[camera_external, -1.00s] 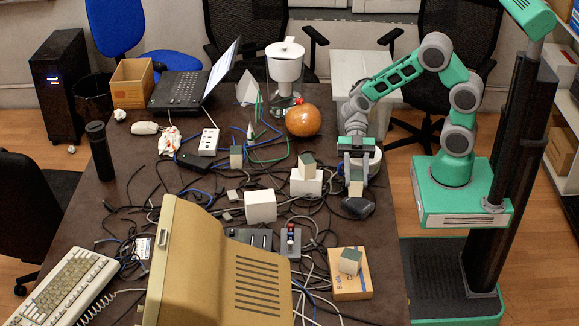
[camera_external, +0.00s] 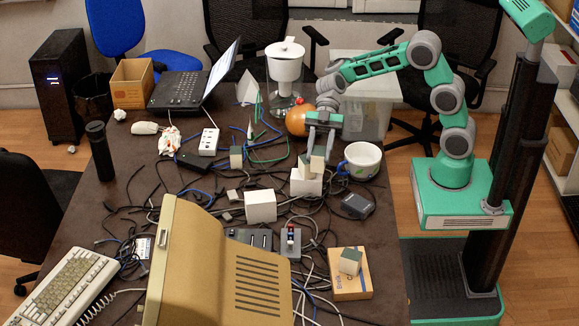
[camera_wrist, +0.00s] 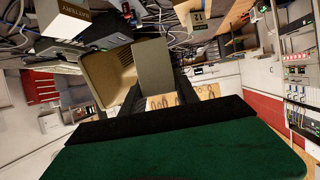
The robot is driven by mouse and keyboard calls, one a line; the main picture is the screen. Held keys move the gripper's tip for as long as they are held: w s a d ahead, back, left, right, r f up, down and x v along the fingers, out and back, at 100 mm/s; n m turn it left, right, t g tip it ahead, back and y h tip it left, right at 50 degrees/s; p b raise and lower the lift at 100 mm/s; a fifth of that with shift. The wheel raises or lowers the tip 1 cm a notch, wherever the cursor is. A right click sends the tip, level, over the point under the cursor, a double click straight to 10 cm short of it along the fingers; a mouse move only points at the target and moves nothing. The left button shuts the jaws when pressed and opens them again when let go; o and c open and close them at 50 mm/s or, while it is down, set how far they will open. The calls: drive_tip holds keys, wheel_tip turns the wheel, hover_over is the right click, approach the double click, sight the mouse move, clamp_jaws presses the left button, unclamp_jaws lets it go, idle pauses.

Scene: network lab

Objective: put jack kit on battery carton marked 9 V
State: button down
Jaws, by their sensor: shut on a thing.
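My gripper (camera_external: 321,143) is shut on a small cream and grey-green block, the jack kit (camera_external: 317,164); its label is not readable. In the wrist view the held block's beige face (camera_wrist: 153,75) shows between the dark fingers. It is right at a white carton (camera_external: 306,187), over its top; whether it touches is unclear. A similar block on that carton was clear earlier and now overlaps with the held one. Another white carton (camera_external: 261,206) stands to the left; in the wrist view a white carton reads BATTERY (camera_wrist: 75,10). No 9 V mark is readable.
A small block (camera_external: 350,261) sits on a yellow-orange box (camera_external: 351,287); a "12" shows on a block in the wrist view (camera_wrist: 199,18). A cup (camera_external: 362,161) and a meter (camera_external: 357,206) are right of the carton. Cables and a beige computer (camera_external: 215,265) crowd the table.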

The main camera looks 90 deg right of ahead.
wheel_tip(320, 180, up, 4)
drive_tip(key=w+m+t, duration=0.1)
drive_tip(key=w+t, duration=0.1)
drive_tip(key=w, duration=0.1)
drive_tip(key=m+p, duration=0.1)
drive_tip(key=p, duration=0.1)
hover_over(260, 196)
drive_tip(key=shift+t+h, duration=0.3)
drive_tip(key=f, duration=0.9)
drive_tip(key=shift+s, duration=0.3)
drive_tip(key=shift+w+a+f, duration=0.1)
drive_tip(key=shift+w+f, duration=0.1)
drive_tip(key=shift+f, duration=0.05)
drive_tip(key=shift+w+f, duration=0.1)
drive_tip(key=shift+f, duration=1.7)
drive_tip(key=c, duration=0.9)
unclamp_jaws()
drive_tip(key=shift+r, duration=0.1)
